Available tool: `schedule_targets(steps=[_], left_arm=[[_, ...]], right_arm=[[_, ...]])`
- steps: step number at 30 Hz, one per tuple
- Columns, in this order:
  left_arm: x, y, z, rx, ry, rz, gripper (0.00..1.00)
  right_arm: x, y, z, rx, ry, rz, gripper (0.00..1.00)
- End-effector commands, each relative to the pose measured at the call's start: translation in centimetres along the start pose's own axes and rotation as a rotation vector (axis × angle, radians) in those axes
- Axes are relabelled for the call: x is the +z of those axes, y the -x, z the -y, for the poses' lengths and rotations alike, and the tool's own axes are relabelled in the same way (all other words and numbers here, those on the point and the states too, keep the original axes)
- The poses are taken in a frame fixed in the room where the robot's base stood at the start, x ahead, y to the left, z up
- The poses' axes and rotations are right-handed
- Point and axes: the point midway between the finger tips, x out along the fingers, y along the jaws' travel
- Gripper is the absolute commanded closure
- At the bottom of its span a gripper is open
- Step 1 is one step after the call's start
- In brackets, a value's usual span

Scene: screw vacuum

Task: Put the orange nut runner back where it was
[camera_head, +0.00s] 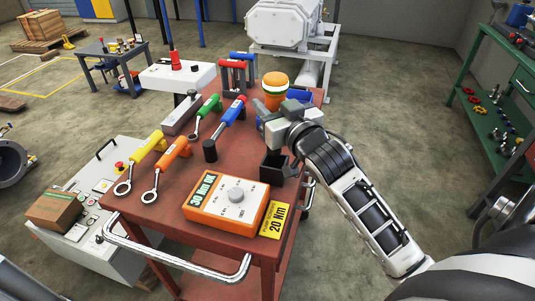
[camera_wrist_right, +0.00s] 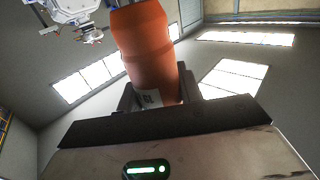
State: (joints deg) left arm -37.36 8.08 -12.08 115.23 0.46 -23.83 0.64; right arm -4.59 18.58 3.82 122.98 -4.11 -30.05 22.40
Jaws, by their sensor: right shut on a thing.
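The orange nut runner (camera_head: 274,82) shows as a thick orange cylinder with a pale and dark band, over the far right part of the red cart (camera_head: 215,170). My right gripper (camera_head: 272,122) is shut on it; the gripper and wrist hide its lower part. In the right wrist view, the orange body (camera_wrist_right: 147,48) rises between the jaws (camera_wrist_right: 155,100), with a small white label near them. An open black holder (camera_head: 277,164) stands on the cart below the gripper. I cannot tell whether the runner touches anything below. My left gripper is not in view.
An orange control box (camera_head: 226,204) and a yellow 20 Nm plate (camera_head: 273,220) are at the cart's front. An orange ring-ended wrench (camera_head: 171,156), a yellow one (camera_head: 144,150), a green one (camera_head: 208,109) and a blue tool (camera_head: 232,112) lie left. Red tools (camera_head: 234,72) stand behind.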

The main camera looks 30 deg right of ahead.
Motion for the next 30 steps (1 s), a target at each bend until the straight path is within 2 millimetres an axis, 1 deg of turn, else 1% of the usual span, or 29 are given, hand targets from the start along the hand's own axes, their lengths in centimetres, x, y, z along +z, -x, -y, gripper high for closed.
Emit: schedule_targets(steps=[1, 3, 6, 10, 16, 19, 26, 30], left_arm=[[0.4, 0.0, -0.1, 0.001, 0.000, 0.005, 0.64], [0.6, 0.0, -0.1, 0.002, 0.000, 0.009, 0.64], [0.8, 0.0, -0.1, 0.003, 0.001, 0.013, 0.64], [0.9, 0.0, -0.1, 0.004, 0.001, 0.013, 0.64], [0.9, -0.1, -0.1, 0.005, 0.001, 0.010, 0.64], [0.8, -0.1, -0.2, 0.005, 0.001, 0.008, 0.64], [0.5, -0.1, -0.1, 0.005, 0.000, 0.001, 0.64], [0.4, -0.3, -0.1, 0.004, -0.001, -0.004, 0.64]], right_arm=[[1.2, 0.1, 0.0, 0.000, -0.002, 0.002, 1.00], [2.4, 0.1, 0.0, 0.000, -0.001, 0.001, 1.00], [3.7, 0.1, 0.1, -0.001, -0.001, -0.002, 1.00], [4.7, 0.1, 0.1, -0.001, -0.001, -0.002, 1.00], [7.4, 0.1, 0.1, -0.001, -0.001, -0.002, 1.00], [7.9, 0.1, 0.1, -0.002, 0.000, -0.005, 1.00], [8.0, 0.1, 0.1, -0.002, 0.001, -0.006, 1.00], [8.3, 0.1, 0.1, -0.002, 0.000, -0.005, 1.00]])
